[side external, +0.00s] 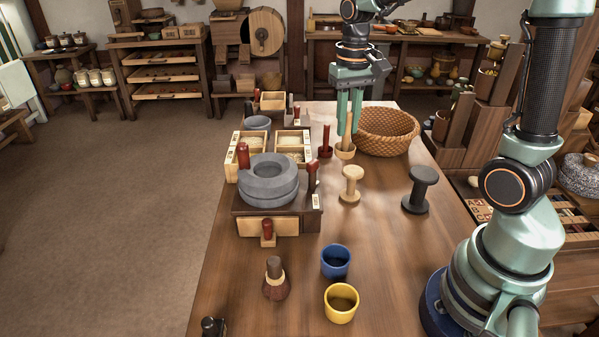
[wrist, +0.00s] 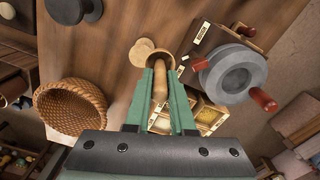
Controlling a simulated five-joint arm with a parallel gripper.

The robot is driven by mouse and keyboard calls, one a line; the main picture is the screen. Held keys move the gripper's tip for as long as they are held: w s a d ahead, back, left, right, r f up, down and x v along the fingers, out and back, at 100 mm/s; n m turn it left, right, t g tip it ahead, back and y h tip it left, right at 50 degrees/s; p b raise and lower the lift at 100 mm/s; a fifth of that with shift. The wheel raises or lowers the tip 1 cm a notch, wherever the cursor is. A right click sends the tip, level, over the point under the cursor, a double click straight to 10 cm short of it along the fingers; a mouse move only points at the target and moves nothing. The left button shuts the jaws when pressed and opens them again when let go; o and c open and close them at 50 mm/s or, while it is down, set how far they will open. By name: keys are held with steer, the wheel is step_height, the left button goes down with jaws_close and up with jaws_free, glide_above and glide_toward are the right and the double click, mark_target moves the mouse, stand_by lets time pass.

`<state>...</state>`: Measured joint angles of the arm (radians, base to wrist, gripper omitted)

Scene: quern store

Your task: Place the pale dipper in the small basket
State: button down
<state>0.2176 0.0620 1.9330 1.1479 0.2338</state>
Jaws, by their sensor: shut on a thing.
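The pale dipper (side external: 345,152) has a small round cup and a light wooden handle. It is upright in the side view, just left of the wicker basket (side external: 402,145). My gripper (side external: 348,122) points down and is shut on the dipper's handle. In the wrist view the handle (wrist: 159,84) lies between my gripper's fingers (wrist: 160,88), with the cup (wrist: 161,57) beyond the tips. I cannot tell whether the cup touches the table. The round, open basket (wrist: 88,92) shows at the left of the wrist view, apart from the dipper.
A pale spool (side external: 351,186) and a dark spool (side external: 420,190) stand nearer on the table (side external: 400,270). A dark red dipper-like tool (side external: 325,150) is close left. The grey quern (side external: 268,185) and grain boxes stand further left. Blue (side external: 335,262) and yellow (side external: 341,304) cups are at the front.

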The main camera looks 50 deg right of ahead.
steer(key=s+a+f+n, duration=0.1)
steer(key=s+a+n, duration=0.1)
steer(key=a+n, duration=0.4)
steer(key=w+d+r, duration=0.3)
steer(key=d+r, duration=0.1)
steer(key=r, duration=0.1)
steer(key=shift+m, duration=0.4)
steer(key=f, duration=1.9)
steer(key=shift+s, duration=0.2)
steer(key=shift+f, duration=0.1)
steer(key=c, duration=0.8)
jaws_free()
steer(key=shift+o, duration=0.2)
